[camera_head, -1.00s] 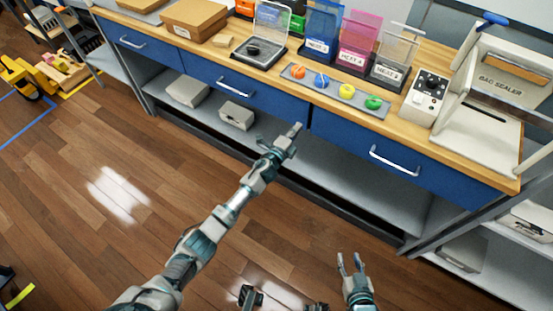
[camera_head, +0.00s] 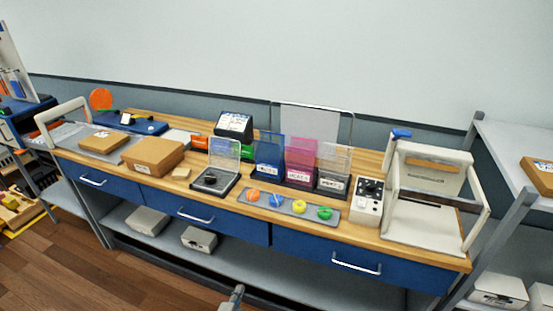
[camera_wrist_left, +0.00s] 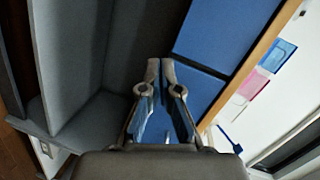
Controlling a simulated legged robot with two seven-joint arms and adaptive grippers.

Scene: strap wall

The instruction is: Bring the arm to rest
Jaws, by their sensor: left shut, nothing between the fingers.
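My left gripper (camera_head: 238,294) just shows at the bottom edge of the head view, in front of the bench's drawers. Most of that arm is below the frame. In the left wrist view my left gripper (camera_wrist_left: 160,66) is shut with its fingertips close together and nothing between them. Blue drawer fronts and the grey shelf lie beyond it, apart from the fingers. My right gripper is not in view.
Grey boxes (camera_head: 198,239) stand on the shelf below. Floor at lower left is clear.

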